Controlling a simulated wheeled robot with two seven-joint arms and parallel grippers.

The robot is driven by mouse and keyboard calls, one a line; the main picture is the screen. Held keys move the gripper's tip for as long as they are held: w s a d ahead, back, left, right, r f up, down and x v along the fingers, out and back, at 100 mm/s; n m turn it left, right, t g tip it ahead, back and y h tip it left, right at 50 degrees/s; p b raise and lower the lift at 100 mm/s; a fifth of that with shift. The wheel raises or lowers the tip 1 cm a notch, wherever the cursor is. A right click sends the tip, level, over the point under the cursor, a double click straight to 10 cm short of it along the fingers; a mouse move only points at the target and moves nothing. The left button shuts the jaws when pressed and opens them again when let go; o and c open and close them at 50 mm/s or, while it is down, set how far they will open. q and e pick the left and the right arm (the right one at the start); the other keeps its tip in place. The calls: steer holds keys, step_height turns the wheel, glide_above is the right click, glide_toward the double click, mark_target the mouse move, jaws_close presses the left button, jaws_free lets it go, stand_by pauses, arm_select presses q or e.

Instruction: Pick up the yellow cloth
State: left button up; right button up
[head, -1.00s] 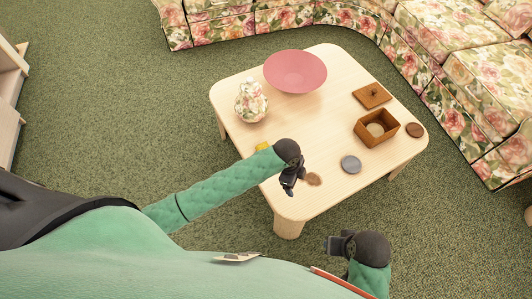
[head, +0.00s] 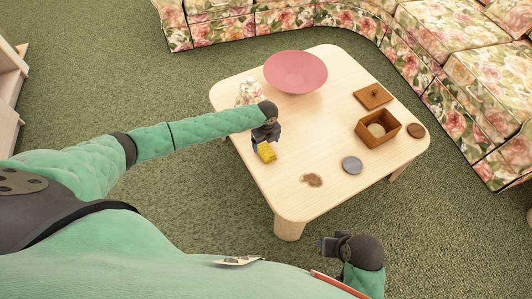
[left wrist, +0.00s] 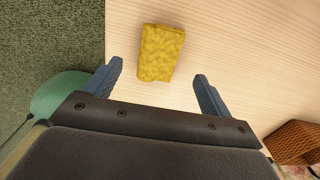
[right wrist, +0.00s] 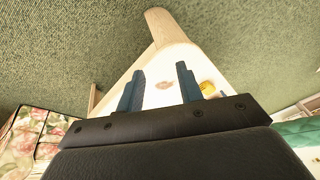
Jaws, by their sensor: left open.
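The yellow cloth (head: 266,152) lies folded on the light wooden table, near its left edge. In the left wrist view the cloth (left wrist: 161,53) sits ahead of the fingertips, between their lines and nearer the left finger. My left gripper (head: 259,143) is open and empty above the table beside the cloth; its fingers (left wrist: 158,70) stand apart in the left wrist view. My right gripper (head: 322,246) is off the table's front side. In the right wrist view its fingers (right wrist: 160,82) are apart with nothing between them, and the cloth (right wrist: 207,88) shows small beyond them.
A floral sofa (head: 480,100) stands behind.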

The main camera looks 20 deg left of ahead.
mark_target(266, 151)
arm_select(q)
steer(key=shift+f, duration=0.75)
step_height(266, 151, down, 4)
steer(key=shift+s+f+p, duration=0.1)
steer(key=shift+p, duration=0.5)
steer(key=shift+f, duration=0.3)
arm_select(e)
steer(key=shift+d+r+h, duration=0.3)
steer(key=shift+d+r, duration=0.7)
steer(key=shift+r, duration=0.1)
steer(key=shift+s, duration=0.1)
arm_select(q)
steer(key=c, duration=1)
steer(key=shift+c, duration=0.2)
arm_select(e)
steer(key=shift+s+f, duration=0.1)
steer(key=shift+s, duration=0.05)
